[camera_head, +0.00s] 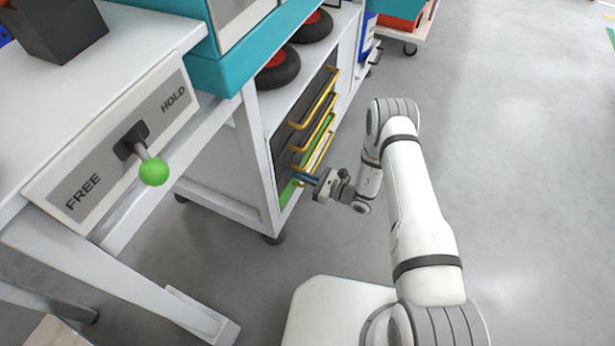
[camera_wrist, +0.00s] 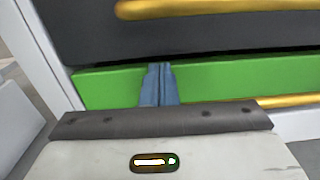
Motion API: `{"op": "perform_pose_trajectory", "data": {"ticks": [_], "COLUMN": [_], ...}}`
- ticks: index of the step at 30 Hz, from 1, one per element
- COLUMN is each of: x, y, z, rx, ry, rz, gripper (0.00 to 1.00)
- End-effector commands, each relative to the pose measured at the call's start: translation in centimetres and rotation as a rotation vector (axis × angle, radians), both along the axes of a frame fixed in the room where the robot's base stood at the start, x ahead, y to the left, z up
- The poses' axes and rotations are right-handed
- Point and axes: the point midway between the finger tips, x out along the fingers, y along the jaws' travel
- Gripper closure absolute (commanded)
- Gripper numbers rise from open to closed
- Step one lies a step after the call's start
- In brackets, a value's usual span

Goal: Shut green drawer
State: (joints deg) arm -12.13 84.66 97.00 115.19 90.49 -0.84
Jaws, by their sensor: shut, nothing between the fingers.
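The green drawer (camera_head: 287,192) is the lowest in the white cabinet's drawer stack, below dark drawers. In the wrist view its green front (camera_wrist: 225,82) spans the picture, with a yellow bar handle (camera_wrist: 292,101) at the right. My gripper (camera_head: 300,179) is at the lower part of this front, near its left end. Its blue fingers (camera_wrist: 158,70) are together, empty, and overlap the green front left of the handle. They look touching or very close; contact cannot be told for certain. Whether the front is fully flush with the cabinet is also unclear.
A dark drawer with a yellow handle (camera_wrist: 190,9) is just above. A bench with a FREE/HOLD lever (camera_head: 153,171) stands at left, and black wheels with red hubs (camera_head: 279,67) lie on the cabinet shelf. The grey floor (camera_head: 520,150) at right is clear.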

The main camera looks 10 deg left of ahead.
Motion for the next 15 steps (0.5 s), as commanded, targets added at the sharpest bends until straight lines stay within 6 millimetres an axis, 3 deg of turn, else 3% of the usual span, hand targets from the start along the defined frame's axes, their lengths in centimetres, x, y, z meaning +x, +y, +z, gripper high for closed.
{"op": "perform_pose_trajectory", "data": {"ticks": [1, 5, 11, 15], "x": [0.6, 0.5, -0.5, -1.2], "y": [0.8, -0.1, -3.9, -7.5], "z": [0.4, 0.4, 0.3, 0.5], "rx": [0.0, 0.0, 0.002, 0.002], "ry": [-0.019, -0.017, -0.005, -0.004], "rz": [0.006, 0.003, -0.001, -0.004], "gripper": [1.0, 1.0, 1.0, 1.0]}}
